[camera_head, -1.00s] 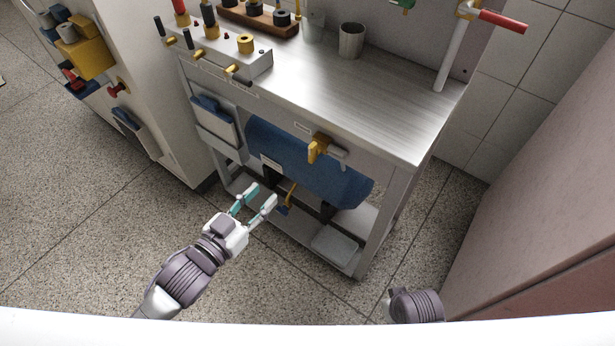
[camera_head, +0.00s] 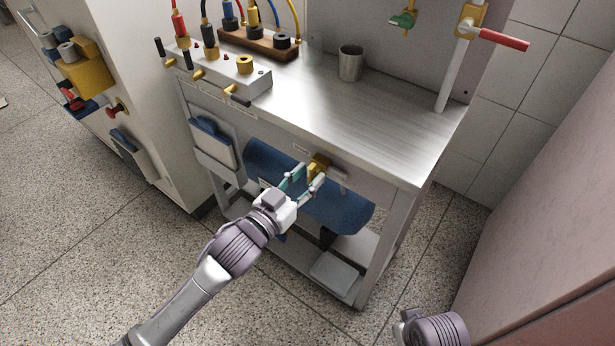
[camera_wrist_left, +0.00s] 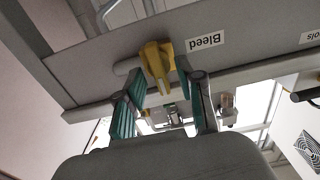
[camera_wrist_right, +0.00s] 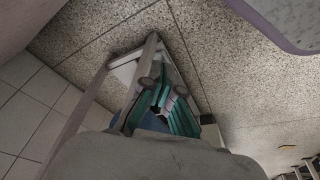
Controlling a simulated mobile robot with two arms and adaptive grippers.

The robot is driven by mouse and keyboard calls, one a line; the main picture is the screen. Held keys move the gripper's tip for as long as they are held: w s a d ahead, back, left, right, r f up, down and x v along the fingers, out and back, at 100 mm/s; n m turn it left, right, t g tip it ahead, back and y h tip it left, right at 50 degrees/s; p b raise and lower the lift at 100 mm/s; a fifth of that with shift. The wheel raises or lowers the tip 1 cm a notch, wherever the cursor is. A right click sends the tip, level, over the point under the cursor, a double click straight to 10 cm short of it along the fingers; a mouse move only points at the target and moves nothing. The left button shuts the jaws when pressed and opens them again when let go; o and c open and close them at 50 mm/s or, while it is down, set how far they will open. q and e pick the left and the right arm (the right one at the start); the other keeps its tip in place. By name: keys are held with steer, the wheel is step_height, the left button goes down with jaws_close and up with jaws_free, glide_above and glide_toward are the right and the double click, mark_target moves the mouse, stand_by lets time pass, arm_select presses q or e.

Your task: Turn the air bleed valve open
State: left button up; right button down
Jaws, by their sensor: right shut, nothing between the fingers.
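The air bleed valve has a yellow handle (camera_head: 318,164) on the front rail of the steel bench. In the left wrist view the yellow handle (camera_wrist_left: 156,62) is beside a label reading "Bleed" (camera_wrist_left: 205,41), seen upside down. My left gripper (camera_head: 307,176) is open at the valve, its teal-padded fingers on either side of the handle. I cannot tell whether either finger touches it. My right gripper (camera_wrist_right: 160,92) is shut and empty in the right wrist view, away from the valve. Its fingers are not visible in the head view.
A blue tank (camera_head: 345,209) sits under the bench top (camera_head: 385,110). A metal cup (camera_head: 351,63) and a control box (camera_head: 225,80) stand on top. A red-handled lever (camera_head: 505,40) is at the back right. A pink panel (camera_head: 560,190) bounds the right side.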

arm_select(q)
steer(key=shift+w+d, duration=0.15)
steer(key=shift+w, duration=0.05)
jaws_close()
